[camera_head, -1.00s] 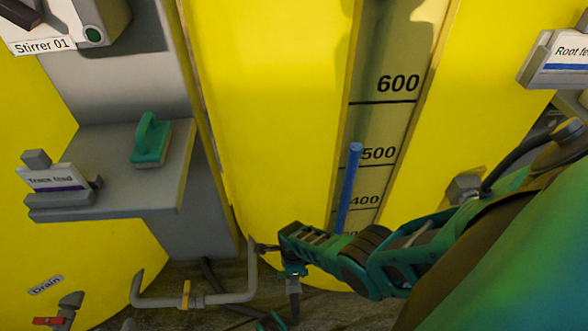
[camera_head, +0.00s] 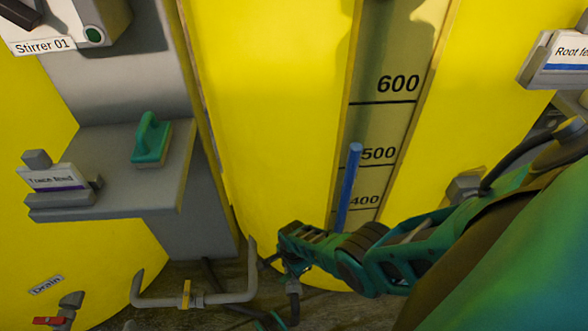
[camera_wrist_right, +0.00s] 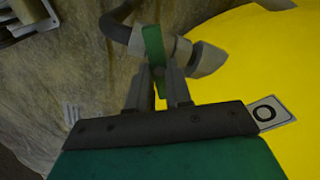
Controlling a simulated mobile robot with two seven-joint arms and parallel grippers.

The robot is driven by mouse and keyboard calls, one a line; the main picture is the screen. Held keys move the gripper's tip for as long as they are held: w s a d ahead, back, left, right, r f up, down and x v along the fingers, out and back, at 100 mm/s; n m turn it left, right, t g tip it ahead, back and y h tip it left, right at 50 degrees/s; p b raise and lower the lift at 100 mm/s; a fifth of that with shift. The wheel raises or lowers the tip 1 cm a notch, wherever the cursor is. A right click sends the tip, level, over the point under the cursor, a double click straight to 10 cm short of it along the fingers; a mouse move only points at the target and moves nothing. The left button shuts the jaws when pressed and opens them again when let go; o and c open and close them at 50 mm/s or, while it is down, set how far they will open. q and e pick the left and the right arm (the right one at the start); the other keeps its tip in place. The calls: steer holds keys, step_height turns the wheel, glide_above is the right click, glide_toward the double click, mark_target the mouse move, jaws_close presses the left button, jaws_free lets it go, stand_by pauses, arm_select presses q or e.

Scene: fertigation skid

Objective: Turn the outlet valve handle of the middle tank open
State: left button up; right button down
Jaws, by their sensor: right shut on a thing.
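The middle tank (camera_head: 268,110) is yellow and fills the centre of the head view, with a level scale on its front. My right gripper (camera_head: 268,262) reaches in from the right, low in front of this tank. In the right wrist view my right gripper (camera_wrist_right: 160,92) is shut on a flat green valve handle (camera_wrist_right: 153,47). The handle stands up between the fingertips, against a grey pipe fitting (camera_wrist_right: 208,60). In the head view the handle is too small and hidden to make out. My left gripper is not in view.
A grey shelf (camera_head: 130,190) carries a green-handled block (camera_head: 152,140). A red drain handle (camera_head: 50,321) is at lower left. A label marked O (camera_wrist_right: 268,113) is beside the gripper.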

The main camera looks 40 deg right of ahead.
steer(key=n, duration=0.6)
steer(key=shift+w+n, duration=0.1)
steer(key=shift+n, duration=0.2)
steer(key=n, duration=0.5)
steer(key=shift+a+n, duration=0.1)
steer(key=shift+n, duration=0.2)
steer(key=c, duration=1)
jaws_free()
steer(key=shift+c, duration=0.2)
